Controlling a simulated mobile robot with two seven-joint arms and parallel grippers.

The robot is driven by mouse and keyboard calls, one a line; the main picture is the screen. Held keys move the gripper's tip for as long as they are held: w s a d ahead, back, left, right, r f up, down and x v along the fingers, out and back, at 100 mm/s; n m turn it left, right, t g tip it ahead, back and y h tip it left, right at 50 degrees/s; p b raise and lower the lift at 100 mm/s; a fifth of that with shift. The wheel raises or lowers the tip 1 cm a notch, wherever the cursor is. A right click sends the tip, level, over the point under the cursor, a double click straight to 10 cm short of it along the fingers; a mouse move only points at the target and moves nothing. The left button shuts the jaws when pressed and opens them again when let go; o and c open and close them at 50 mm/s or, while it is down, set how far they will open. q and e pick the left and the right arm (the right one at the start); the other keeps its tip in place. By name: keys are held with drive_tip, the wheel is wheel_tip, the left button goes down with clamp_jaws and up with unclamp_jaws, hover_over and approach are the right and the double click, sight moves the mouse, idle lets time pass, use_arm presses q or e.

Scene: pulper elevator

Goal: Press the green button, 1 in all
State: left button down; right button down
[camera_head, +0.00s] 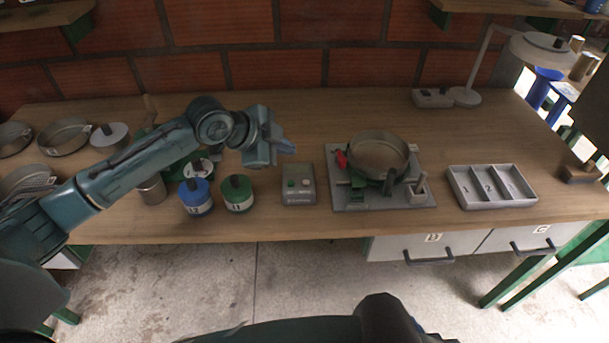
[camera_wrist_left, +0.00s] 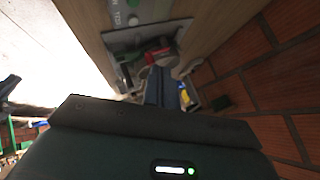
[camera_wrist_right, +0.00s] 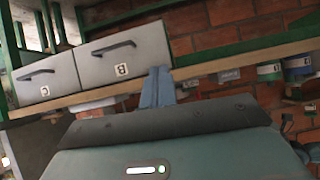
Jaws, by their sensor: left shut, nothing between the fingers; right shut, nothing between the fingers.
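A grey control box (camera_head: 299,196) lies on the table, with a small green button (camera_head: 291,183) on the left of its top and a reddish button (camera_head: 305,181) on the right. In the left wrist view the box (camera_wrist_left: 140,12) is partly cut off at the top edge. My left gripper (camera_head: 289,148) is shut and empty, above the table, a little behind and left of the box, apart from the button. Its closed fingers also show in the left wrist view (camera_wrist_left: 160,86). My right gripper (camera_wrist_right: 157,86) is shut and empty, low by the drawers.
A grey plate with a round pan (camera_head: 379,153) stands right of the box, then a compartment tray (camera_head: 492,204). Blue (camera_head: 196,197) and green (camera_head: 237,193) lidded jars stand close on the left. Brick wall behind; drawers (camera_head: 427,247) below the front edge.

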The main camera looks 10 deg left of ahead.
sight(287, 187)
use_arm(q)
drive_tip(key=shift+w+a+r, duration=0.15)
drive_tip(key=shift+w+r, duration=0.15)
drive_tip(key=shift+r, duration=0.05)
use_arm(e)
drive_tip(key=shift+s+f, duration=0.1)
